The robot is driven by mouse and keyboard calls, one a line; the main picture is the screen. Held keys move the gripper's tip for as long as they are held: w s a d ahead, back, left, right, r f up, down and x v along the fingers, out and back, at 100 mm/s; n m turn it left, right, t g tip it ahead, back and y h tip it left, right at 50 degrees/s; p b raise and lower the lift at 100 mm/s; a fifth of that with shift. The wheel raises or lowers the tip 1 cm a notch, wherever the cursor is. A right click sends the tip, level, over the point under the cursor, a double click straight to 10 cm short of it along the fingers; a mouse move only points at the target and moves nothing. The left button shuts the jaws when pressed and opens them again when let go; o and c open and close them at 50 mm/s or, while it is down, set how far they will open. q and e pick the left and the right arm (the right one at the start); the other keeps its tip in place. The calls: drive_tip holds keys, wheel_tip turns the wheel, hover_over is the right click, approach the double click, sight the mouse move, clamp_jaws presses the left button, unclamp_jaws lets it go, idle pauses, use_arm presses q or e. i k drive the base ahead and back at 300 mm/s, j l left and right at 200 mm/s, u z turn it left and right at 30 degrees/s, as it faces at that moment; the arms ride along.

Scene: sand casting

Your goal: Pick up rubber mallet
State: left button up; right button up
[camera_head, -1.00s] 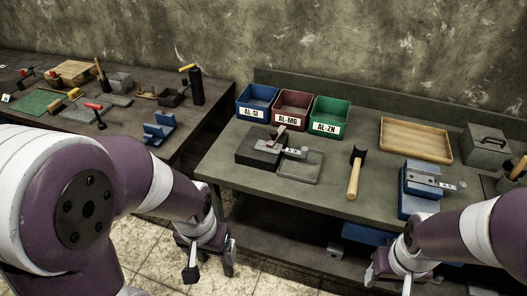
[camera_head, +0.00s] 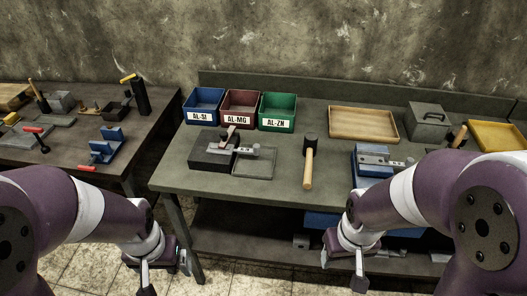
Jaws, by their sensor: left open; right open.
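The rubber mallet (camera_head: 309,165) lies on the middle of the grey-green workbench. Its black head points to the back and its light wooden handle points to the front edge. My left gripper (camera_head: 165,275) hangs low in front of the bench, left of the mallet, open and empty. My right gripper (camera_head: 345,270) hangs below the bench top, in front of the bench and a little right of the mallet, open and empty. Neither gripper touches the mallet.
Blue (camera_head: 204,106), red (camera_head: 240,109) and green (camera_head: 277,111) bins stand behind it. A dark block with a clamp (camera_head: 212,151) and a grey plate (camera_head: 255,163) lie to its left. A blue vise (camera_head: 370,165) is to its right, and a wooden tray (camera_head: 363,123) behind.

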sight(311, 140)
drive_tip(key=i+l, duration=0.1)
drive_tip(key=i, duration=1.15)
drive_tip(key=j+u, duration=0.05)
drive_tip(key=j, duration=0.05)
